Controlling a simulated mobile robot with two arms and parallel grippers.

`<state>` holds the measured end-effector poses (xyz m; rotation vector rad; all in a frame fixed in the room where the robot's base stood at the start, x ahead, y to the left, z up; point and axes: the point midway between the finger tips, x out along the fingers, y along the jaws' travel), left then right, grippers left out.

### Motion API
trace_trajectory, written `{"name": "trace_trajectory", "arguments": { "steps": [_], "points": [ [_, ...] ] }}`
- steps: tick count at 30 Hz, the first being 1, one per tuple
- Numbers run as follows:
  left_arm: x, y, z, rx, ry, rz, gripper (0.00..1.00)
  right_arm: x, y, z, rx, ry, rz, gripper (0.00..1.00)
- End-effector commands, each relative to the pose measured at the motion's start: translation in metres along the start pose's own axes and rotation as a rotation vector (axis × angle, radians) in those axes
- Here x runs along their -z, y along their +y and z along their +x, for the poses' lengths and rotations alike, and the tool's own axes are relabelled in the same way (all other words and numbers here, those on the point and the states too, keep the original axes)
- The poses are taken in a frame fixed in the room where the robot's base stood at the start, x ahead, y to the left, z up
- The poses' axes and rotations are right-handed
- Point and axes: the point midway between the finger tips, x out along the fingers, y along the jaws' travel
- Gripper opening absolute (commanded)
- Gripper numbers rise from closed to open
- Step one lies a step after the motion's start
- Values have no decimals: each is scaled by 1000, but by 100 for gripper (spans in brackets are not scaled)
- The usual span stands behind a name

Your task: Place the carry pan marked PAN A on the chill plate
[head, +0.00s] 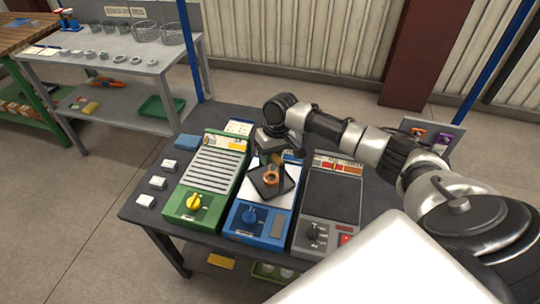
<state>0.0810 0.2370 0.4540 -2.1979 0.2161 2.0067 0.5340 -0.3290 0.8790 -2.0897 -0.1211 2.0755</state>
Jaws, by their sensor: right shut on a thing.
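My right gripper (274,158) reaches in from the right and is shut on a small dark square pan (261,193) with an orange ring (270,179) on it. The pan is over the white top of the blue unit (258,224), turned at an angle to its edges. I cannot tell if it touches the surface. No PAN A lettering is readable. The blue unit, with a blue knob, looks like the chill plate, but its label is mostly hidden by the gripper. My left gripper is not in view.
A green ribbed unit with a yellow knob (194,201) stands to the left, and a grey unit with a dark top (330,196) to the right. Several small white blocks (157,182) lie on the dark table's left side. A grey bench (118,70) with rings stands behind left.

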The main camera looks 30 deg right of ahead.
Motion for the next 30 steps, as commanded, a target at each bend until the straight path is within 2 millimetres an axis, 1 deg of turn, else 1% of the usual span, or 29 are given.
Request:
{"name": "trace_trajectory", "arguments": {
  "steps": [11, 12, 17, 26, 29, 30],
  "points": [
    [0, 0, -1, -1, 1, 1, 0, 0, 1, 4, 1, 1, -1, 0],
    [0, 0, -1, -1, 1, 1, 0, 0, 1, 6, 0, 0, -1, 24],
    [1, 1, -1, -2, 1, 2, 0, 0, 1, 5, 0, 0, -1, 48],
    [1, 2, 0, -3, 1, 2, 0, 0, 1, 3, 0, 1, -1, 48],
    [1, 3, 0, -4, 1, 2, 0, 1, 1, -6, 1, 3, -1, 48],
    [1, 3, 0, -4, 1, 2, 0, 1, 1, -12, 2, 3, -1, 48]
  ]
}}
